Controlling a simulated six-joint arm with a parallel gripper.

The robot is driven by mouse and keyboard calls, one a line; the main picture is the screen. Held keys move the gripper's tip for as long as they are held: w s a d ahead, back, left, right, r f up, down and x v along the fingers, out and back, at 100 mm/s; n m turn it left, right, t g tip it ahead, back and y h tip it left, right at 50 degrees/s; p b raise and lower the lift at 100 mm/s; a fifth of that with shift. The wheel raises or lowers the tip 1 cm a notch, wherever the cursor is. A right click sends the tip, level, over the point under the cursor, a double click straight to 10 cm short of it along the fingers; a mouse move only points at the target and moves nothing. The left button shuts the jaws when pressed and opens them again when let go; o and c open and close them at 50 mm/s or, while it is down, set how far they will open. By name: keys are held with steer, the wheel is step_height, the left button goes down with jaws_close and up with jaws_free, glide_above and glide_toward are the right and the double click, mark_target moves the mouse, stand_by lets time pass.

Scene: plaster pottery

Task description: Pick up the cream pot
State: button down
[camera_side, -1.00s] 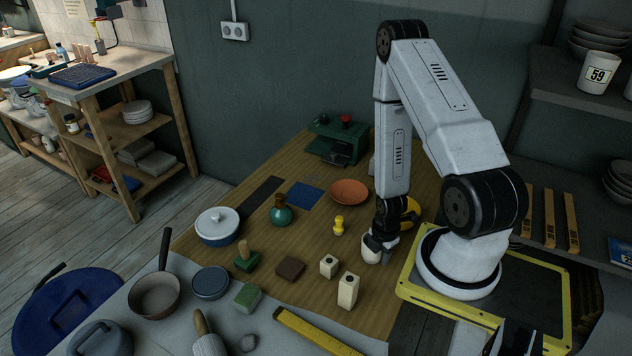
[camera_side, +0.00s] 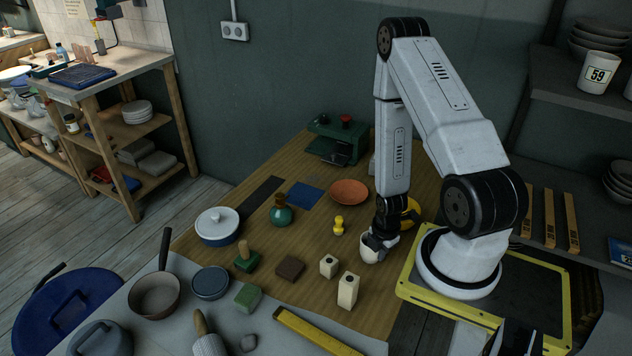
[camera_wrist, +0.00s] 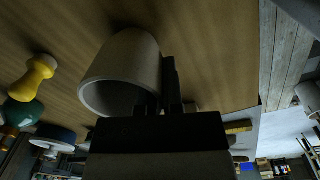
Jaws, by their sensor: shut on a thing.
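The cream pot (camera_side: 369,252) is at the right side of the wooden work board, below my wrist. My gripper (camera_side: 378,243) is shut on its wall, at the side toward my base. In the wrist view the pot (camera_wrist: 122,70) shows its open rim, and my gripper (camera_wrist: 170,90) has its fingers at the pot's right wall. The wrist view is dark, and part of the fingers' contact is hidden. I cannot tell whether the pot's base touches the board.
A yellow piece (camera_side: 338,226) stands just left of the pot, and an orange bowl (camera_side: 349,191) lies behind it. A green bottle (camera_side: 281,212) is farther left. Bare board (camera_side: 310,235) lies between.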

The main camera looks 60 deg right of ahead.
steer(key=shift+r, duration=4.75)
